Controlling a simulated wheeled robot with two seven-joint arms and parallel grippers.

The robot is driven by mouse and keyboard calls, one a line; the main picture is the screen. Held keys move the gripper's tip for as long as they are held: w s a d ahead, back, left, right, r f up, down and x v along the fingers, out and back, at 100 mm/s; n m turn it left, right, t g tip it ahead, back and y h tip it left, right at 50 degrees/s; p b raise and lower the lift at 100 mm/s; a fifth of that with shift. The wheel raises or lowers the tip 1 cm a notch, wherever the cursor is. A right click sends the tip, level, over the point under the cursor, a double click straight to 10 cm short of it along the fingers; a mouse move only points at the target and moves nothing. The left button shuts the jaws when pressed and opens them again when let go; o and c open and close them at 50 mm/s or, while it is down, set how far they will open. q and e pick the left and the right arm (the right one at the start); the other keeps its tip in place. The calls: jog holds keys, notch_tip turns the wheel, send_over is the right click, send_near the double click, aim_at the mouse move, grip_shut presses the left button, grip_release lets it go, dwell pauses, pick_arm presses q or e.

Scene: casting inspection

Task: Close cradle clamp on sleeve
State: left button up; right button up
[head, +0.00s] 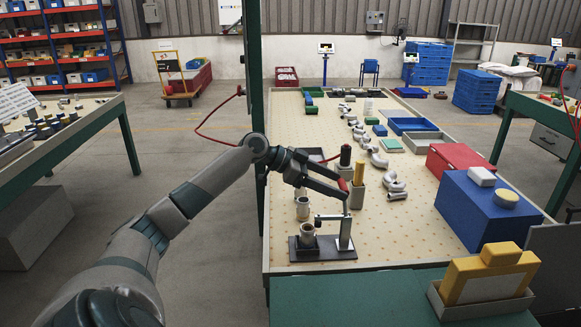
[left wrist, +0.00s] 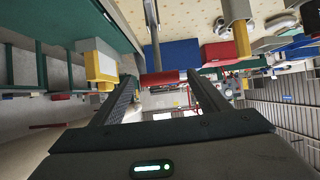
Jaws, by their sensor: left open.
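The cradle clamp stands on a dark base plate (head: 325,252) at the near edge of the table. Its grey post (head: 345,232) carries a bar that reaches left above the sleeve (head: 308,236), which sits upright in the cradle. The clamp's red handle (head: 343,185) points up on a thin rod. My left gripper (head: 345,190) is open at the handle. In the left wrist view the red handle (left wrist: 162,78) lies between the fingertips of this gripper (left wrist: 165,82); contact cannot be told. My right gripper is not in view.
Two more sleeves (head: 302,208) stand behind the clamp. A grey block with a yellow cylinder (head: 359,172) and a dark-topped cylinder (head: 345,155) stand close behind the handle. Curved pipe castings (head: 393,182), a red box (head: 455,160) and a blue box (head: 485,210) lie to the right.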

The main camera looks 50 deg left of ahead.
pick_arm(q)
jog(key=b+v, duration=0.4)
jog(key=v, duration=1.1)
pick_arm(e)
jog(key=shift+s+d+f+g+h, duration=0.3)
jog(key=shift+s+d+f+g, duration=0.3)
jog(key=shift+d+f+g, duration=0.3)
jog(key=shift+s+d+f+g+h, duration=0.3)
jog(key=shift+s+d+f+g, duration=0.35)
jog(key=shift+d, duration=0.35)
pick_arm(q)
jog(key=shift+s+a, duration=0.1)
jog(key=shift+s, duration=0.05)
